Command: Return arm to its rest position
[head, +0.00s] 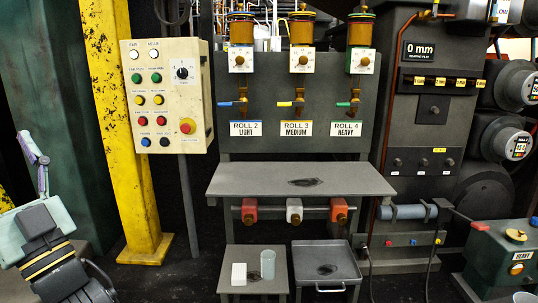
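At the lower left of the head view is a jointed piece in pale green and dark grey with yellow stripes, cut off by the picture edge. It looks like part of my arm. A thin lilac-grey bent part stands up from it and may belong to my gripper (36,170). Fingertips cannot be made out clearly, so I cannot tell whether it is open or shut. Nothing is seen held there. It stands well left of the grey bench (250,181) and apart from it.
A control panel (167,97) hangs beside a yellow post (120,125). Two low stands hold a white block (239,274), a clear cup (267,264) and a grey tray (326,276). A green box (497,257) stands at right. Dark floor is clear left of the stands.

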